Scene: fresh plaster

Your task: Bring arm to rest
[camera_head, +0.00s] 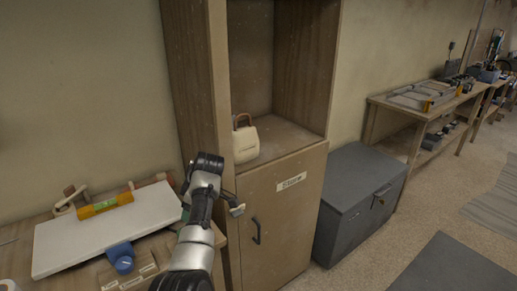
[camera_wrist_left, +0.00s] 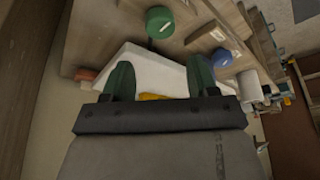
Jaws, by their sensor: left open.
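My left gripper (camera_wrist_left: 160,64) shows in the left wrist view with its two dark green fingers spread apart. I see nothing held between them. Beyond the fingers are a white board (camera_wrist_left: 152,68) and part of a yellow level (camera_wrist_left: 150,97). In the head view, a silver and black arm of mine rises from the bottom edge, left of centre, in front of the cabinet's left edge. I cannot make out its fingertips there. My right gripper cannot be identified in either view.
The white board (camera_head: 105,230) lies on a workbench at left with the yellow level (camera_head: 105,205); a blue item (camera_head: 121,257) is beside it. A tall wooden cabinet (camera_head: 285,215) has a cream bag-like object (camera_head: 245,140) on its shelf. A grey chest (camera_head: 355,200) stands right; floor lies beyond.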

